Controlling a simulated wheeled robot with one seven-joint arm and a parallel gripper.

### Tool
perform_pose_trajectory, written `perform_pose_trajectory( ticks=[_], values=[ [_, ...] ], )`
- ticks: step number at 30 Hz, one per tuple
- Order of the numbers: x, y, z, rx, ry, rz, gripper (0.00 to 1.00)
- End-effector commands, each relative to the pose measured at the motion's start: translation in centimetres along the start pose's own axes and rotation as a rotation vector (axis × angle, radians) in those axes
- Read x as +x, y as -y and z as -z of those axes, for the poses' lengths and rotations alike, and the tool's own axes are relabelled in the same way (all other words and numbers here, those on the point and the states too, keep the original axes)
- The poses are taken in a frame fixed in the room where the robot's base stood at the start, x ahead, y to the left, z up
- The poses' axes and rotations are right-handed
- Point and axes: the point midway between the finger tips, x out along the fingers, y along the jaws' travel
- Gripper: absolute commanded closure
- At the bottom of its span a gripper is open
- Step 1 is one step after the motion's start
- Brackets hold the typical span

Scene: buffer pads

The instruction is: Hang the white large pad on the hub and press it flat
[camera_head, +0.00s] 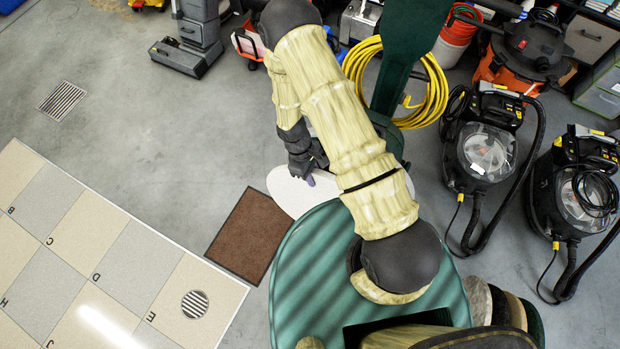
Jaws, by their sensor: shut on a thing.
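The white large pad (289,193) is a pale round disc, seen partly beneath and beyond my arm. Its left part shows, with a sliver on the right of the arm; the middle is hidden. My gripper (311,172) is at the pad's upper left and is shut on it, with a small purple piece at the fingertips. A dark green machine with a long handle (401,60) stands beyond my arm, a yellow cable coiled around it. The hub is not visible, hidden by my arm and the pad. I cannot tell whether the pad touches it.
A brown mat (251,236) lies left of the pad, beside a lettered tile panel (120,265). Several pads (505,306) stand at the lower right. Vacuum machines (484,150) stand on the right.

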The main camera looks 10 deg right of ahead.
Motion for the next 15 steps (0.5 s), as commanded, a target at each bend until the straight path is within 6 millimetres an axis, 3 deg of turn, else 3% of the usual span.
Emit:
perform_pose_trajectory(
  ticks=[15],
  values=[
    [0.0,-3.4,-0.1,0.001,0.000,0.000,1.00]
  ],
)
